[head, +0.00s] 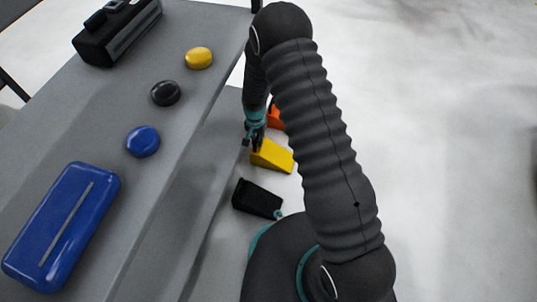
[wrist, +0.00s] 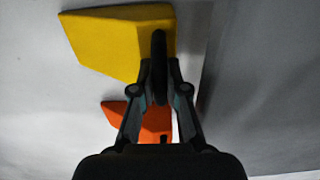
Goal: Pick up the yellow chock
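The yellow chock (head: 272,156) is a wedge resting on the floor beside the grey table, in the middle of the head view. In the wrist view the yellow chock (wrist: 110,40) fills the top left, its right end behind my fingertips. My gripper (head: 252,143) points down at the chock's left end in the head view. Whether the tips touch the chock is unclear.
An orange chock (head: 274,116) lies beyond the yellow one, partly hidden by my arm. A black chock (head: 257,199) lies nearer. The grey table (head: 190,140) at left carries a blue case (head: 62,225), several round pucks and a black box (head: 117,32). Floor at right is clear.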

